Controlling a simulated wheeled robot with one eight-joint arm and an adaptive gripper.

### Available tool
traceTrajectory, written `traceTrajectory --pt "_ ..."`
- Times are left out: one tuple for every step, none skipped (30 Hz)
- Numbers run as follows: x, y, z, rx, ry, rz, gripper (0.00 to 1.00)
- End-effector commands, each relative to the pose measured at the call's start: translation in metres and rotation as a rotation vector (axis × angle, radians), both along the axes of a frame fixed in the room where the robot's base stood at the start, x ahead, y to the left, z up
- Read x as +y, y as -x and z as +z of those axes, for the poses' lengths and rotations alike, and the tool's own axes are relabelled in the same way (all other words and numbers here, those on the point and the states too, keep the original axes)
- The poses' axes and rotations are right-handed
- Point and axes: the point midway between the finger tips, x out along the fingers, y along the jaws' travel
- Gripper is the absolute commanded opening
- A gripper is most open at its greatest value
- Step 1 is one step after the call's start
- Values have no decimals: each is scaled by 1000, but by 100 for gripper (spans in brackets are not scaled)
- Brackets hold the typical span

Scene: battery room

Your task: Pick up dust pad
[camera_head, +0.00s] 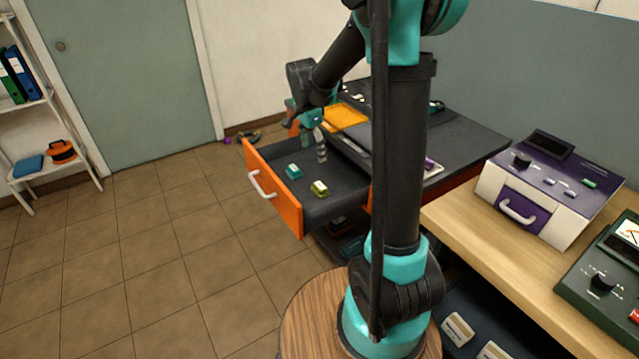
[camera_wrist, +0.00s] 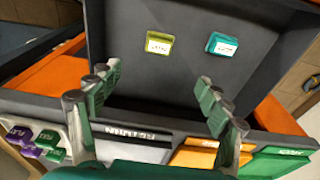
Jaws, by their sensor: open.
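No label reading dust pad is legible, so I cannot tell which item it is. Two small labelled packs lie apart on the floor of the open drawer: a teal one (camera_head: 293,171) and a yellow-green one (camera_head: 319,188). In the wrist view the yellow-green pack (camera_wrist: 159,42) is left and the teal pack (camera_wrist: 222,43) right, both beyond my fingertips. My gripper (camera_head: 313,143) is over the inner part of the drawer, open and empty. In the wrist view my gripper (camera_wrist: 158,82) has its fingers wide apart, touching neither pack.
The orange-fronted drawer (camera_head: 272,190) has raised walls and a white handle. Beside it, the wrist view shows a grey mat marked RETURN (camera_wrist: 130,148), an orange mat (camera_wrist: 208,153) and a green mat (camera_wrist: 280,162). Several purple and green pieces (camera_wrist: 48,140) sit at lower left.

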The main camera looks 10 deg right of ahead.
Motion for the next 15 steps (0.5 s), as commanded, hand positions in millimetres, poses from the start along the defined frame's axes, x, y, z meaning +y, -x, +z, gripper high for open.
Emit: traceTrajectory --pt "-1 -1 -8 0 0 0 78" --pt "-2 -1 -14 0 0 0 78" --pt "-3 -1 -22 0 0 0 78" --pt "-3 -2 -28 -1 0 1 78" --pt "-4 -2 -34 -1 0 1 78" --pt "-5 -2 -42 -1 0 1 78" --pt "-6 -3 -47 -1 0 1 78" --pt "-6 -3 -54 -1 0 2 78" --pt "-7 -3 -61 -1 0 2 78" --pt "-8 -3 -67 -1 0 1 78" --pt "-9 -4 -73 -1 0 1 78" --pt "-10 -4 -80 -1 0 1 78" --pt "-10 -4 -86 -1 0 1 78" --pt "-11 -4 -91 -1 0 1 78" --pt "-12 -5 -96 -1 0 1 78"
